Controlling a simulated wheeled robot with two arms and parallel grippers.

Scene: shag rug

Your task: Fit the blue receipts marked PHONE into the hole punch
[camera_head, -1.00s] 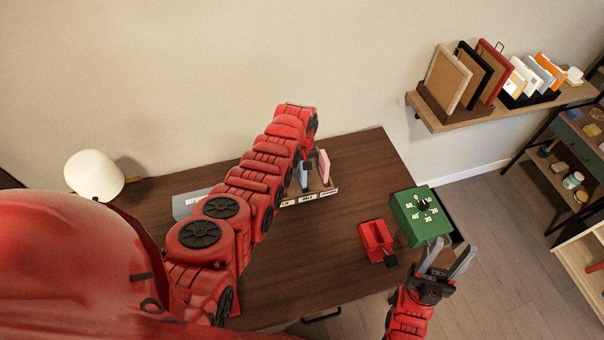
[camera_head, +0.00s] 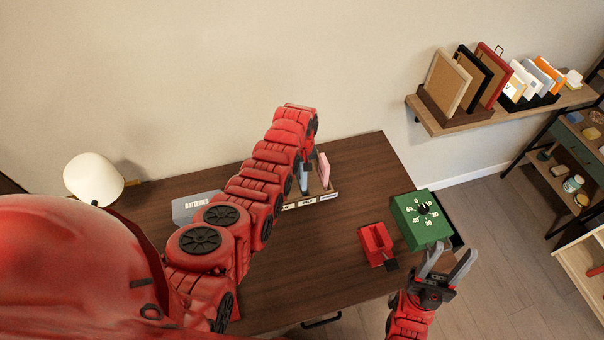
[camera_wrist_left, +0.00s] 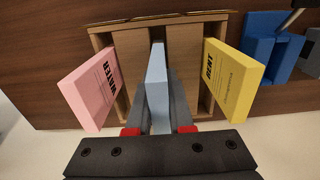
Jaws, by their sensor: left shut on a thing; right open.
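My left gripper (camera_wrist_left: 158,108) is shut on the light blue receipts (camera_wrist_left: 157,78), which stand on edge between its fingers. In the head view the blue receipts (camera_head: 304,181) show below the left gripper (camera_head: 304,165). They are at the middle of a wooden sorter (camera_wrist_left: 118,46); I cannot tell whether they still rest in it. Their PHONE marking is not readable. A red device (camera_head: 374,243) with a slot and a dark lever, seemingly the hole punch, sits on the table right of the sorter. My right gripper (camera_head: 449,264) is open and empty near the table's right front.
Pink WATER papers (camera_wrist_left: 93,88) and yellow RENT papers (camera_wrist_left: 230,78) lean in the sorter's outer sections. A blue device (camera_wrist_left: 266,47) stands beside it. A green dial timer (camera_head: 420,218) stands near the red device. A grey BATTERIES box (camera_head: 190,206) is left. The table (camera_head: 325,250) is clear at front.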

